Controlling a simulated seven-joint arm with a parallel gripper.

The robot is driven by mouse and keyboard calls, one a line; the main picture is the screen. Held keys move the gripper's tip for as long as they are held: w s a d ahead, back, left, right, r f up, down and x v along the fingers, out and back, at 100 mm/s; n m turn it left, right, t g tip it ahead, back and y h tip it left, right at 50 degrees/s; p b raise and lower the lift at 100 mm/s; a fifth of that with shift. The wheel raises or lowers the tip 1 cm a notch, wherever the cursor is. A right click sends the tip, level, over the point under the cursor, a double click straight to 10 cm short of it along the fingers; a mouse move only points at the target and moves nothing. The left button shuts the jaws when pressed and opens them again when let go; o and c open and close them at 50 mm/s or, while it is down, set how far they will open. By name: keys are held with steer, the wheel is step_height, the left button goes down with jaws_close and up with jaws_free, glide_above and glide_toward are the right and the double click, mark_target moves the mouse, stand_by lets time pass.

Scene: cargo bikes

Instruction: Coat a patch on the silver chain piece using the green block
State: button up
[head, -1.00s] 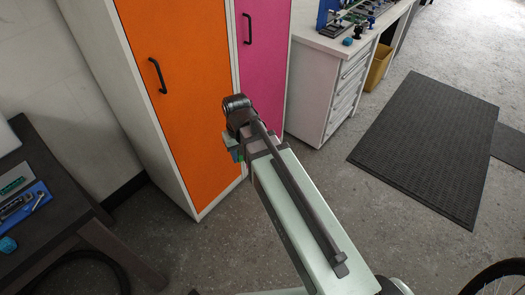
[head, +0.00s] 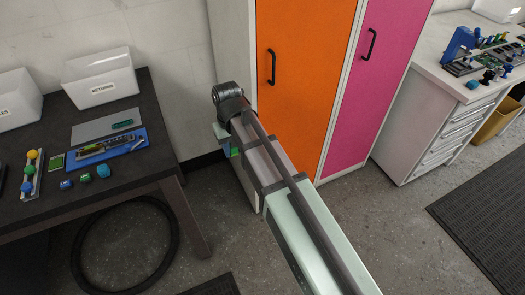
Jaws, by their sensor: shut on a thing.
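My gripper (head: 224,138) is in the middle of the head view, to the right of the dark table and in front of the cabinet, mostly hidden behind my own wrist. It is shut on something. A small bright green piece, apparently the green block (head: 234,152), shows at it. A silvery, chain-like piece, probably the silver chain piece (head: 92,152), lies on a blue mat (head: 125,150) on the table, well to the left of my gripper. It is too small to see its surface in detail.
The orange-doored cabinet (head: 300,60) stands behind my arm. A white workbench (head: 430,125) is at right.

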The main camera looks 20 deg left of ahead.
steer(key=s+a+r+n, duration=0.25)
steer(key=s+a, duration=0.25)
steer(key=a, duration=0.5)
steer(key=s+a+r+n, duration=0.1)
steer(key=s+a+r, duration=0.35)
steer(key=a, duration=0.55)
steer(key=s+a+r+n, duration=0.1)
steer(key=s+a+r, duration=0.1)
steer(key=s+a, duration=0.6)
step_height(320, 180, up, 5)
steer(key=n, duration=0.4)
glide_above(105, 143)
steer(key=shift+f, duration=0.3)
steer(key=shift+f, duration=3.1)
steer(key=shift+w+d+f, duration=0.4)
steer(key=shift+w+f, duration=0.1)
steer(key=shift+f, duration=0.3)
steer(key=shift+w+d, duration=1.6)
steer(key=shift+s+a, duration=2.05)
steer(key=shift+a, duration=0.1)
step_height(105, 143, up, 8)
